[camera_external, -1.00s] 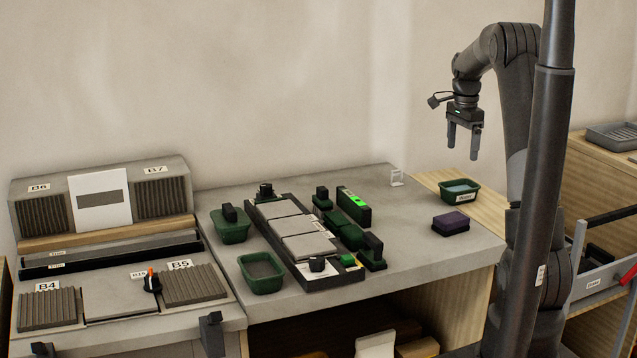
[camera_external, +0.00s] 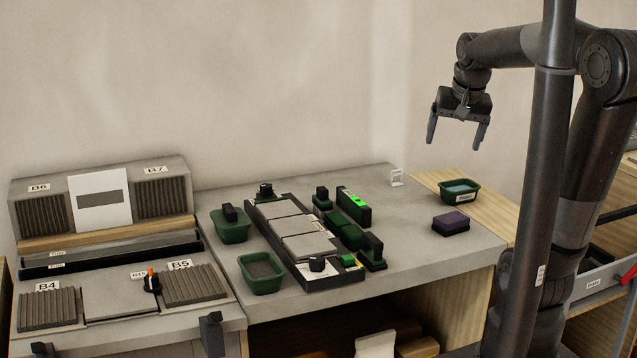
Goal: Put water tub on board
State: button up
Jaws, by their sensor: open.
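The water tub (camera_external: 459,198) is a small dark green tub with bluish water inside and a white label on its front. It stands upright at the right end of the bench, by the wooden board (camera_external: 426,180), a light strip along the bench's right side. Whether the tub rests wholly on the wood is hard to tell. My gripper (camera_external: 454,144) is open and empty, pointing down in the air above the tub, apart from it.
A purple-topped sponge block (camera_external: 450,224) sits in front of the tub. Left of it are a tile frame (camera_external: 330,281), a green level (camera_external: 354,206), several dark green tools and two green tubs (camera_external: 262,273). A small white holder (camera_external: 396,177) stands at the back. Grey bench top (camera_external: 410,250) is clear in front.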

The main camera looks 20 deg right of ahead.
jog(key=s+a+f+n+t, duration=0.1)
jog(key=s+a+f+n, duration=0.2)
jog(key=s, duration=0.6)
jog(key=shift+s+a+f+n+t, duration=0.2)
jog(key=shift+s+a+n+t, duration=0.15)
jog(key=shift+n, duration=0.75)
jog(key=shift+o, duration=0.5)
jog(key=shift+o, duration=1.3)
jog(key=w+a+m+g+y, duration=0.35)
jog(key=w+m+y, duration=0.2)
jog(key=m, duration=0.35)
jog(key=w+a+m+g+y, duration=0.2)
jog(key=w+a+m+y, duration=0.3)
jog(key=w+m, duration=0.3)
jog(key=s+a+f+m, duration=0.1)
jog(key=a+f, duration=0.6)
jog(key=shift+a, duration=0.35)
